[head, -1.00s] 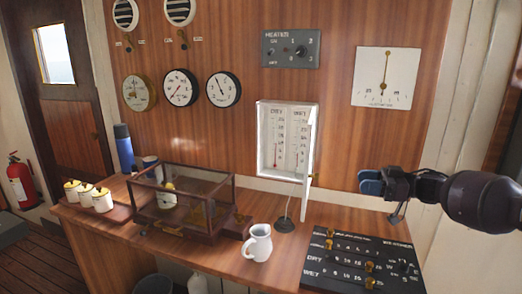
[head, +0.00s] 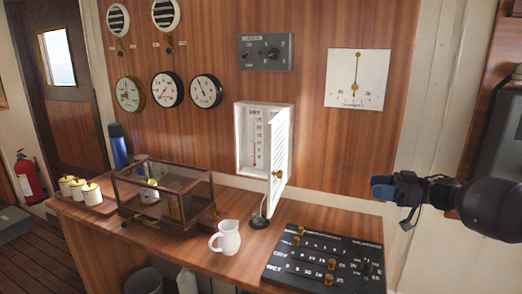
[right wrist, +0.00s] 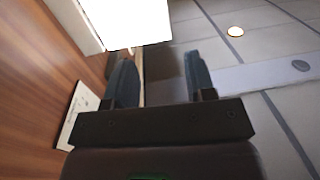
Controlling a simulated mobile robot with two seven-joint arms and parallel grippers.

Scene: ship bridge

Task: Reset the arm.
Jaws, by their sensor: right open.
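My right gripper (head: 382,188) comes in from the right in the head view, with blue fingertips in front of the wall. In the right wrist view its two fingers (right wrist: 160,80) stand apart with nothing between them. It is to the right of the white instrument box (head: 240,150) and apart from it. The box's slatted door (head: 279,145) stands partly open and hides the right side of the inside. A thermometer (head: 254,150) shows inside on the left. My left gripper is not in view.
The wooden desk holds a black switch panel (head: 300,268), a white jug (head: 228,238), a glass case (head: 168,190), white jars (head: 78,189) and a blue flask (head: 118,146). Gauges and a square dial (head: 358,80) hang on the wall. Open air surrounds my right gripper.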

